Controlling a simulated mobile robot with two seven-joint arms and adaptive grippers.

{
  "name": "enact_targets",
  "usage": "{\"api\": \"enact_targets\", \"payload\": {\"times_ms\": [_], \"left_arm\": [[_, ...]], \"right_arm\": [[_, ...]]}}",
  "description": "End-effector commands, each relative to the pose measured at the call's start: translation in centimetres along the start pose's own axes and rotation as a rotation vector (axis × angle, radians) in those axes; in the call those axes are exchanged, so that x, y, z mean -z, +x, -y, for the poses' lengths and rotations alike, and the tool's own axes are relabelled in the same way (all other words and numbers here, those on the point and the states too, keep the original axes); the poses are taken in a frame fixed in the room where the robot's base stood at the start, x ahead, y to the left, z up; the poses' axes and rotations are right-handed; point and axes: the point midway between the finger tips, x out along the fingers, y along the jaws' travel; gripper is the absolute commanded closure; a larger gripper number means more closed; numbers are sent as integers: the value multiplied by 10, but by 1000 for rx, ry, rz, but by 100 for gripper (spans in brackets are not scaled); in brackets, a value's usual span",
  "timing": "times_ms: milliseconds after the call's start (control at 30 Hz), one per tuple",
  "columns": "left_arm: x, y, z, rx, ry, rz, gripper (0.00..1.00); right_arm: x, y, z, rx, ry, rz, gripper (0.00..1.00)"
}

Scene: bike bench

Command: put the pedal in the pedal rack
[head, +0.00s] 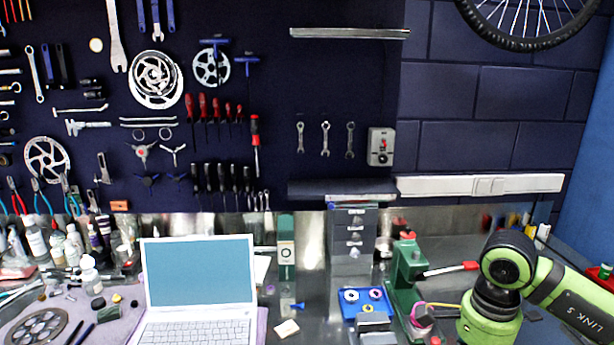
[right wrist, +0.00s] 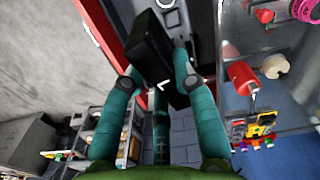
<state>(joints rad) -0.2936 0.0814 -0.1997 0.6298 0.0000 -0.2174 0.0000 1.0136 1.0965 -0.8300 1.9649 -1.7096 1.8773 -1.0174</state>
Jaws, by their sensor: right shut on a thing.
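In the right wrist view my right gripper (right wrist: 154,72) has its teal fingers closed around a black, block-like thing, which I take to be the pedal (right wrist: 164,48). The pedal sits lengthwise between the fingers, tilted in the picture, and the fingers hide part of its sides. In the head view only part of my right arm shows at the lower right; its gripper is out of that frame. My left gripper is in neither view. I cannot make out the pedal rack for certain in either view.
A laptop (head: 199,280) stands on the bench beside a blue tray (head: 350,314) and a green vise-like tool (head: 405,265). A shelf unit (right wrist: 92,125) stands at the left of the wrist view. A red bottle (right wrist: 241,75) is at its right.

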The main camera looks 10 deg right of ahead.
Motion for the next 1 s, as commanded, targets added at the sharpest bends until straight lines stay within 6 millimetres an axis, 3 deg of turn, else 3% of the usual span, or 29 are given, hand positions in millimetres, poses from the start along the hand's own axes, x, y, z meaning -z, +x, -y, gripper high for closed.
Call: {"api": "enact_targets", "payload": {"times_ms": [167,400,533,700,1000], "left_arm": [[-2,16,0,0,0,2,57],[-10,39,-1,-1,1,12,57],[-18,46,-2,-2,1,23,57],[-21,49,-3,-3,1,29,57],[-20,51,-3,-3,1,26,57]], "right_arm": [[-34,24,5,0,-325,3,100],[-93,59,6,1,-935,1,100],[-116,70,3,3,-1188,-3,100],[-129,76,1,2,-1350,-6,100],[-130,78,0,1,-1365,-6,100]]}}
